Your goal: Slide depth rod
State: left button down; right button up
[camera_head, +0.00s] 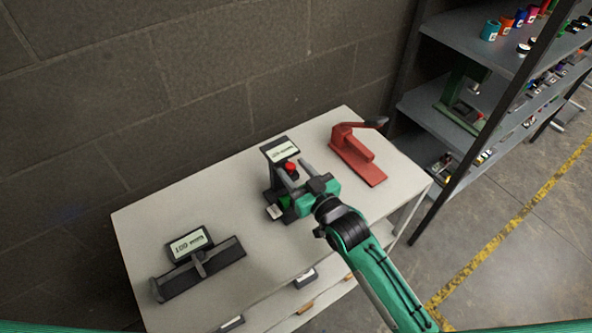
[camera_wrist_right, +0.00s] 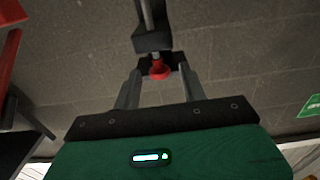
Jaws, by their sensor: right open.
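A dark upright gauge stand with a pale display (camera_head: 282,150) stands on the white table. A red knob (camera_head: 290,168) shows near its top, and a green part shows lower down. In the wrist view the red knob (camera_wrist_right: 158,71) lies between or just past my fingertips, below a black block (camera_wrist_right: 152,41) on a grey rod (camera_wrist_right: 147,13). I take this as the depth rod assembly, but cannot be sure. My right gripper (camera_head: 296,173) is open, its fingers either side of the knob; contact is not clear. It hides part of the stand. My left gripper is not in view.
The white table (camera_head: 225,205) also bears a red fixture (camera_head: 355,155) with a dark lever to the right and a dark measuring device (camera_head: 200,270) at front left. A brick wall (camera_head: 200,80) is behind. Shelving (camera_head: 450,120) stands at the right.

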grip_shut()
notch_tip(320, 180, up, 4)
jog(key=p, duration=0.3)
jog(key=shift+r, duration=0.25)
grip_release()
